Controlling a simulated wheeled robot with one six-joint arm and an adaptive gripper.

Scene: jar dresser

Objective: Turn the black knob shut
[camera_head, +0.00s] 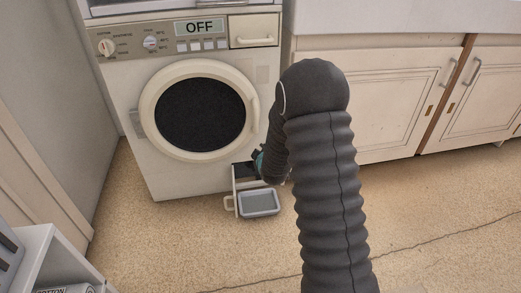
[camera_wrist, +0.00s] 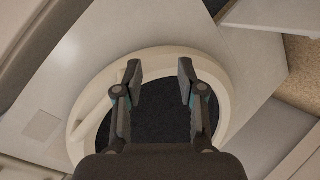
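The front-loading washing machine (camera_head: 267,110) stands at the back, with a round cream door ring and dark window. Low on its right front is a small open hatch (camera_head: 228,205) with a dark inside. I cannot make out a black knob in either view; my arm covers part of the hatch. My gripper (camera_wrist: 160,68) is open in the wrist view, fingers apart with nothing between them. A round cream ring (camera_wrist: 78,128) with a dark centre, seemingly the washer door, lies behind the fingers. In the head view my gripper is mostly hidden behind my arm, beside the hatch.
A shallow grey tray (camera_head: 260,204) sits on the floor below the hatch. The washer display (camera_head: 199,27) reads OFF. White cabinets (camera_head: 395,95) line the right, and a white shelf unit (camera_head: 50,262) is at the lower left. The front floor is clear.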

